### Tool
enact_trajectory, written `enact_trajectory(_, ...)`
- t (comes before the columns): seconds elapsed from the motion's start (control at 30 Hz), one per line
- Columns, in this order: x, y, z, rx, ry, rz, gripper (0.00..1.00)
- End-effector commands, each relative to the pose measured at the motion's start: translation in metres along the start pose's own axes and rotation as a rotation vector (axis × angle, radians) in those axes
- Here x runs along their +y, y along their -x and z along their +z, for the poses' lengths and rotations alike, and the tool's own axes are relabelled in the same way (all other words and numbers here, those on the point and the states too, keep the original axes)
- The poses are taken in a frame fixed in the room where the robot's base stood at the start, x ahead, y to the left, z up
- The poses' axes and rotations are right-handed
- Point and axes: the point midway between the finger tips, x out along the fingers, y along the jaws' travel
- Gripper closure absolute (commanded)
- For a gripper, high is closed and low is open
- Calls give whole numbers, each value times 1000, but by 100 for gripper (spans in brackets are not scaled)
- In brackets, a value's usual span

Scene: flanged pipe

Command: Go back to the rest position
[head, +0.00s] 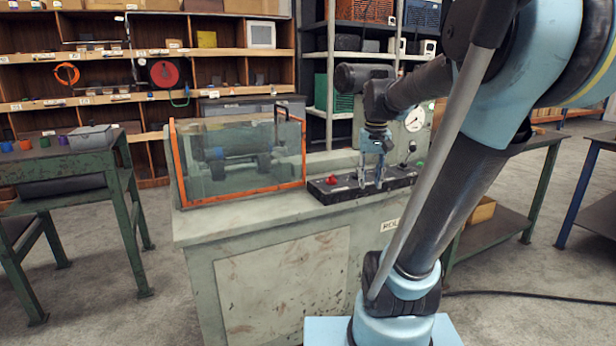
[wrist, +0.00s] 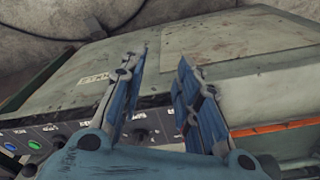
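My gripper (head: 371,184) hangs with its fingers pointing down at the control panel (head: 400,180) on the front of the grey-green machine. In the wrist view my gripper (wrist: 160,62) shows its two blue fingers spread apart with nothing held between them. Whether the fingertips touch the panel is hard to tell. A red knob (head: 331,180) sits on the panel, left of the gripper. The wrist view shows a green button (wrist: 34,144) and a blue button (wrist: 9,146) on the panel, left of the fingers.
A clear guard with an orange frame (head: 240,194) encloses rollers left of the panel. A gauge (head: 415,120) stands behind. A green bench (head: 70,165) with small coloured cups is at left, another table (head: 540,150) at right. Shelves (head: 150,50) line the back. Floor between is clear.

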Motion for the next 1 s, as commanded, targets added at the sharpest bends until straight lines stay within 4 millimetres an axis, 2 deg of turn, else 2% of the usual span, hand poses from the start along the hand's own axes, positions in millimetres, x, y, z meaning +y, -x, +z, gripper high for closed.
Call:
enact_trajectory(0.03, 0, -8, 16, 6, 3, 0, 70)
enact_trajectory(0.2, 1, -35, 61, 28, 13, 0, 70)
enact_trajectory(0.5, 3, -93, 133, 66, 31, 0, 70)
enact_trajectory(0.6, 3, -112, 152, 77, 37, 0, 70)
enact_trajectory(0.8, 4, -136, 174, 90, 43, 1, 70)
enact_trajectory(1.0, 4, -140, 177, 93, 44, 1, 70)
